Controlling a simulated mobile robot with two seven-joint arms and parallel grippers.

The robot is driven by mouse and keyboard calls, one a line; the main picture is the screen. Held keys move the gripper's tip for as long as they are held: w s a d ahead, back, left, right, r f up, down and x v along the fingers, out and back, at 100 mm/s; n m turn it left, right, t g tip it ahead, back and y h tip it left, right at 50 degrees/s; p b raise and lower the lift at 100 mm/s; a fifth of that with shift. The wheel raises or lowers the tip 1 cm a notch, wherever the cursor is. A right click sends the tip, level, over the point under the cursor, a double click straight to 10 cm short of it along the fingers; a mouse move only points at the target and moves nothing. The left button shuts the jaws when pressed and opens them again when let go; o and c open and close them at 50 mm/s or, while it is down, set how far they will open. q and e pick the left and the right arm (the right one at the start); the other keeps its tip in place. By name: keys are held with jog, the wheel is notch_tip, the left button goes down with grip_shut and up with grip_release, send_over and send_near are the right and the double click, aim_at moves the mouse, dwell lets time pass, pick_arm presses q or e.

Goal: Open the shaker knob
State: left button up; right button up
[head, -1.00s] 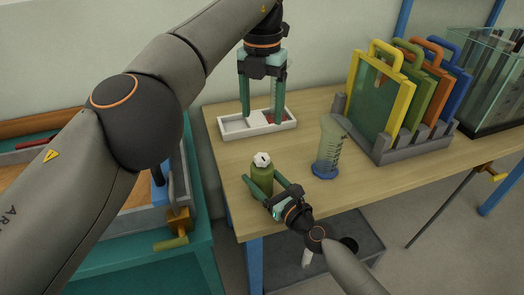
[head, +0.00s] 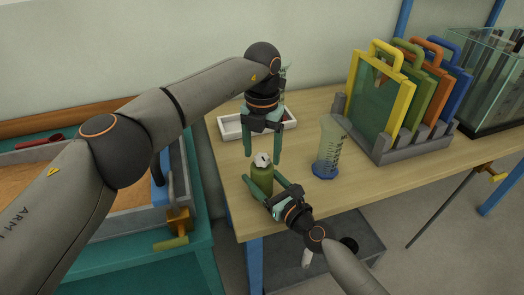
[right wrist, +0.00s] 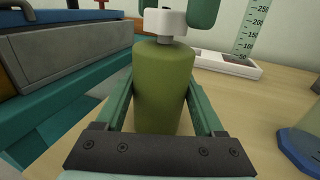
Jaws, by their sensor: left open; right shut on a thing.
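The shaker is a green bottle (head: 262,180) standing upright at the front left edge of the wooden table, and it also shows in the right wrist view (right wrist: 162,85). Its white knob (head: 262,160) sits on top and also shows in the right wrist view (right wrist: 164,24). My right gripper (head: 263,190) is shut around the green body from the front. My left gripper (head: 262,151) points down just above the knob, fingers open. In the right wrist view a left fingertip (right wrist: 203,14) hangs beside the knob. I cannot tell whether it touches.
A white divided tray (head: 230,127) lies behind my left gripper. A clear graduated cylinder with a blue base (head: 326,172) stands to the right. A grey rack (head: 410,151) holds several coloured frames. A sand-filled basin (head: 95,182) is at the left.

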pick_arm(q)
jog(key=shift+f, duration=0.25)
grip_shut()
dwell(0.5)
